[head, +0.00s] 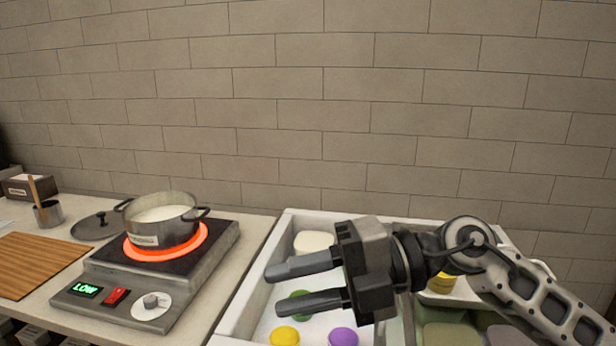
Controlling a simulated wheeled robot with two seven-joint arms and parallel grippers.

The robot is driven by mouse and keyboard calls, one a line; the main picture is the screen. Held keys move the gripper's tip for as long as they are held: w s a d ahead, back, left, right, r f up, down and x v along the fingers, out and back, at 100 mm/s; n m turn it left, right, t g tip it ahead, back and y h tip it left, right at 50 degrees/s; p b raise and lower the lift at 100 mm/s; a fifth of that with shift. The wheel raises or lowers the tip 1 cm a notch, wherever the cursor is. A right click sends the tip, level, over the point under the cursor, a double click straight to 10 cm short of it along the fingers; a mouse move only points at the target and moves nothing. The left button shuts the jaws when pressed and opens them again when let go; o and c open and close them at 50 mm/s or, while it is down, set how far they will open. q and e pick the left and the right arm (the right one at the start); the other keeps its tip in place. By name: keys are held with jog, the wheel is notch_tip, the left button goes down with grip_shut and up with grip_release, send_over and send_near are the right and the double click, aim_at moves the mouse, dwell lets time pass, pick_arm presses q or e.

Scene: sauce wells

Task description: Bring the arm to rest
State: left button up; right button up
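My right gripper (305,284) comes in from the right and hangs over a white tray (243,308). Its two fingers point left and stand apart, with nothing seen between them. Under and around it in the tray are a white piece (312,241), a green piece (299,295) partly hidden by a finger, a yellow piece (284,335) and a purple piece (343,337). My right arm covers much of the tray's right part. My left gripper is not in view.
Left of the tray, a pot (161,219) of white contents sits on a glowing red burner (190,248) of a stove reading LOW. A lid (96,226), a small metal cup (48,213) and a wooden board (38,263) lie farther left. A brick wall (300,100) closes the back.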

jog(key=w+d+r+m+t+y, duration=0.3)
jog(key=r+m+t+y, duration=0.3)
jog(key=m+t, duration=0.65)
jog(key=w+d+f+m+t+h, duration=0.2)
jog(key=d+f+m+t+h, duration=0.3)
jog(key=m+h, duration=0.4)
jog(key=w+d+f+m+t+h, duration=0.35)
jog(key=d+f+m+h, duration=0.25)
jog(key=m+h, duration=0.25)
jog(key=s+d+f+m+g+h, duration=0.2)
jog(key=s+d+f+g, duration=0.15)
jog(key=f, duration=0.35)
jog(key=s+d+f+m+g+h, duration=0.25)
jog(key=s+f+g, duration=0.2)
jog(key=f, duration=0.35)
jog(key=s+d+f+g, duration=0.1)
jog(key=s+f+g, duration=0.35)
jog(key=s, duration=0.35)
jog(key=s+d+f+g, duration=0.1)
jog(key=s+f+g, duration=0.2)
jog(key=s+f, duration=0.35)
jog(key=w+a+f+t+y, duration=0.3)
jog(key=w+a+t, duration=0.1)
jog(key=a+t, duration=0.2)
jog(key=shift+w+a+f+t+y, duration=0.2)
jog(key=shift+a+f+t+y, duration=0.1)
jog(key=shift+a+t, duration=0.1)
